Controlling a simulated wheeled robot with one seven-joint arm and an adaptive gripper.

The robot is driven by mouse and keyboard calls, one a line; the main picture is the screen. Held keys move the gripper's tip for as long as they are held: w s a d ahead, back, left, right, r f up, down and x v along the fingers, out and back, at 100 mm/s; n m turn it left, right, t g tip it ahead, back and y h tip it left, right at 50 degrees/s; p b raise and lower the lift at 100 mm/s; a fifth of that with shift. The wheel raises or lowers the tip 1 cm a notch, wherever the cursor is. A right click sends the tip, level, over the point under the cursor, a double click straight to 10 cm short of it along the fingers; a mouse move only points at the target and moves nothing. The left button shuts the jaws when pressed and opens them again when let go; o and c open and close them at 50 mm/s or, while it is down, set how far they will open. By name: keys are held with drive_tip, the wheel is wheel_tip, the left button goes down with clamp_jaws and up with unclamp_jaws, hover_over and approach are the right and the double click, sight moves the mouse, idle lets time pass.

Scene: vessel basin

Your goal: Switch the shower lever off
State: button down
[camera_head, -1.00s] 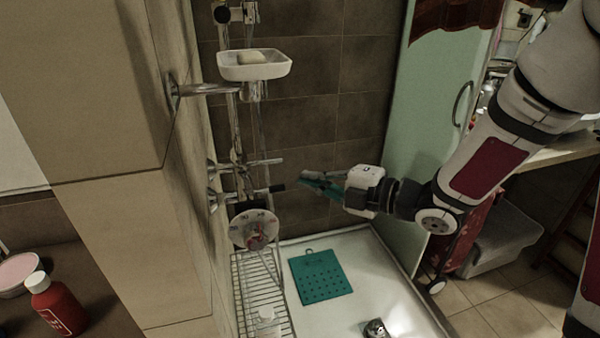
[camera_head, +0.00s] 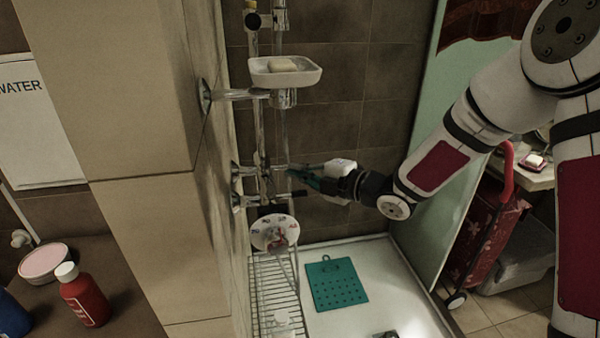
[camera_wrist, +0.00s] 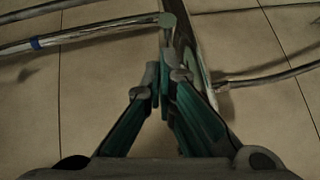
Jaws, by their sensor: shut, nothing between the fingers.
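The chrome shower fixture (camera_head: 265,187) stands against the tiled wall, with pipes and short bars sticking out. A dark-tipped lever (camera_head: 298,193) points right from it, just below my gripper. My gripper (camera_head: 292,172) is shut and empty, reaching in from the right with its teal fingers close to the fixture's vertical pipe. In the wrist view, my closed fingertips (camera_wrist: 166,75) are beside a chrome vertical pipe (camera_wrist: 189,48). A chrome tube with a blue ring (camera_wrist: 35,43) runs off left. Whether the fingertips touch the pipe or any lever, I cannot tell.
A white soap dish (camera_head: 285,74) with soap hangs above my gripper. A round dial-like piece (camera_head: 275,232) and a wire rack (camera_head: 272,282) are below. A teal mat (camera_head: 335,283) lies in the white shower tray (camera_head: 385,265). A pale green panel (camera_head: 435,165) stands behind my arm.

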drive_tip(key=shift+w+d+b, duration=0.1)
drive_tip(key=shift+w+b, duration=0.65)
drive_tip(key=shift+w, duration=0.1)
